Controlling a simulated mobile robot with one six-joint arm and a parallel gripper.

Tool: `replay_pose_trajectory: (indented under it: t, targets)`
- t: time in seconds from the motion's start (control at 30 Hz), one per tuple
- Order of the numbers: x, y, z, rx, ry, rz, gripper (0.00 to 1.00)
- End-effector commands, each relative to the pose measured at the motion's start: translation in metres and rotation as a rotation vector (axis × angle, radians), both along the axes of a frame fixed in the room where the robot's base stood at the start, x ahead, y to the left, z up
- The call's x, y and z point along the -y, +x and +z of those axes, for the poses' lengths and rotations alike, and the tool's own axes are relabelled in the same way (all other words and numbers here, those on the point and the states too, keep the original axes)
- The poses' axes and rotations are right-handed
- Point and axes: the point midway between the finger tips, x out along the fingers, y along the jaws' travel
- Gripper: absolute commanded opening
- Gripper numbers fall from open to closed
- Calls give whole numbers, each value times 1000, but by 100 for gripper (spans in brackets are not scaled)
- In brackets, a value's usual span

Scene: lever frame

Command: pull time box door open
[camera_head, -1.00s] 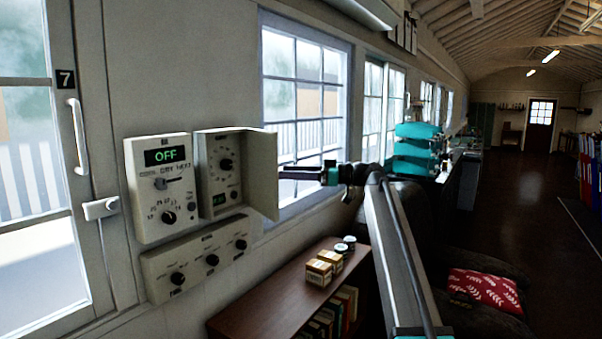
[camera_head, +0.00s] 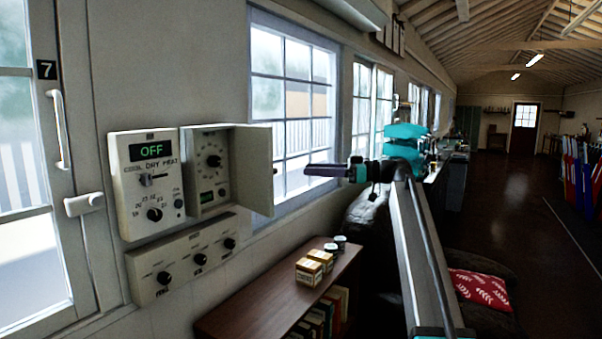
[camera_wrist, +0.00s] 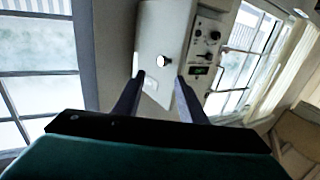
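The time box (camera_head: 209,172) is a pale wall unit with a dial and a small green display. Its door (camera_head: 254,168) is hinged on the right and stands swung out from the wall, so the dial face is exposed. In the wrist view I see the door's outer face (camera_wrist: 160,28) with a round knob (camera_wrist: 162,61). My gripper (camera_head: 308,170) is to the right of the door, with a visible gap from its edge. In the wrist view my gripper (camera_wrist: 159,78) has its two fingers apart and nothing between them; the knob appears beyond their tips.
A control unit reading OFF (camera_head: 146,184) is left of the time box, and a panel with several knobs (camera_head: 182,260) is below. A low bookshelf (camera_head: 262,308) with small boxes (camera_head: 315,267) stands under the window. A window (camera_head: 292,110) is behind my gripper.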

Motion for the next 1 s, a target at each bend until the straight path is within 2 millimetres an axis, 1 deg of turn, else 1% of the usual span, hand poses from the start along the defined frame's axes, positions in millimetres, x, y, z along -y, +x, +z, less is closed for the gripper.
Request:
replay_pose_trajectory:
  t: [0.03,0.1,0.23,0.4,0.63,0.77,0.8,0.87,0.97,1.0]
  targets:
    - [8,-2,0,0,0,0,38]
    - [16,-4,1,0,0,1,38]
    - [27,-7,1,1,0,2,38]
    - [31,-8,1,1,-1,3,38]
    - [31,-8,1,1,0,3,38]
    - [31,-8,-3,-5,-2,2,16]
    - [30,-7,-6,-12,-3,1,9]
    - [29,-6,-15,-28,-7,-3,0]
    - [26,-4,-40,-70,-21,-14,0]
    - [24,-2,-54,-96,-27,-20,0]
